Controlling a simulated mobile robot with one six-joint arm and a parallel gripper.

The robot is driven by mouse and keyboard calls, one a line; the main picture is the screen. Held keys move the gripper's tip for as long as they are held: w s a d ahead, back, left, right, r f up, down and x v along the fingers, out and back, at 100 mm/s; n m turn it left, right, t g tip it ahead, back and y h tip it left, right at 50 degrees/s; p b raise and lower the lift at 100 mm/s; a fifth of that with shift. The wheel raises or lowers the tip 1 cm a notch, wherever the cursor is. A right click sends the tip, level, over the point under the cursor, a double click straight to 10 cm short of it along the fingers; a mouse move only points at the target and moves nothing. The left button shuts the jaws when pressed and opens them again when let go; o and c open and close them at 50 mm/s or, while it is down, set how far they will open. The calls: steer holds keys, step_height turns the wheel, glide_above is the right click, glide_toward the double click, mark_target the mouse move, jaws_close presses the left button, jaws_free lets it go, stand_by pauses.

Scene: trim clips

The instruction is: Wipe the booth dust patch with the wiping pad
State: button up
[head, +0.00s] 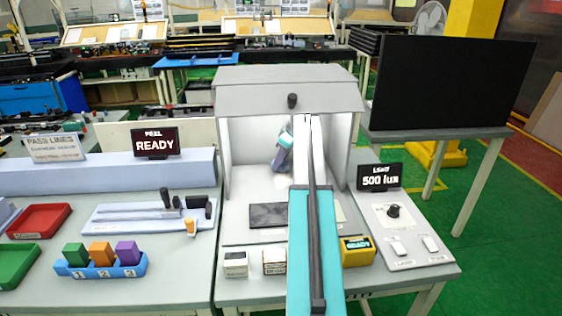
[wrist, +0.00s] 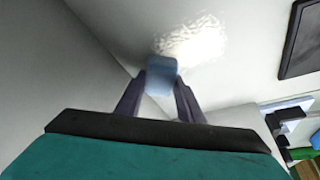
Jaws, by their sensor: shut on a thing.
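The wiping pad (wrist: 161,66) is a small light-blue block held between the dark fingertips of my gripper (wrist: 161,82) in the wrist view. The dust patch (wrist: 196,38) is a white speckled area on the pale surface in the light booth. The pad overlaps the patch's lower left edge in the wrist view; I cannot tell whether it touches the surface. In the head view my gripper (head: 281,160) is inside the booth (head: 236,150), pointing down towards its floor, with my arm in front hiding the booth's right part.
A dark flat panel (head: 268,215) lies in front of the booth interior; it also shows in the wrist view (wrist: 302,40). The booth's side walls and hood (head: 270,95) bound the space.

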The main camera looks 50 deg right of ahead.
mark_target(281, 188)
steer(key=shift+f+b, duration=0.35)
steer(key=shift+f, duration=0.65)
stand_by(0.9)
steer(key=shift+s, duration=0.1)
steer(key=shift+s+a+p, duration=0.35)
steer(key=shift+s+a, duration=0.75)
steer(key=shift+s, duration=0.2)
steer(key=shift+s+a+f, duration=0.15)
steer(key=shift+s+a, duration=0.45)
steer(key=shift+s, duration=0.1)
steer(key=shift+s+a+f, duration=0.1)
steer(key=shift+s+a, duration=0.45)
steer(key=shift+s, duration=0.15)
steer(key=shift+s+a, duration=0.1)
steer(key=shift+s+a+p, duration=0.6)
steer(key=shift+s+a, duration=0.45)
steer(key=shift+s, duration=0.25)
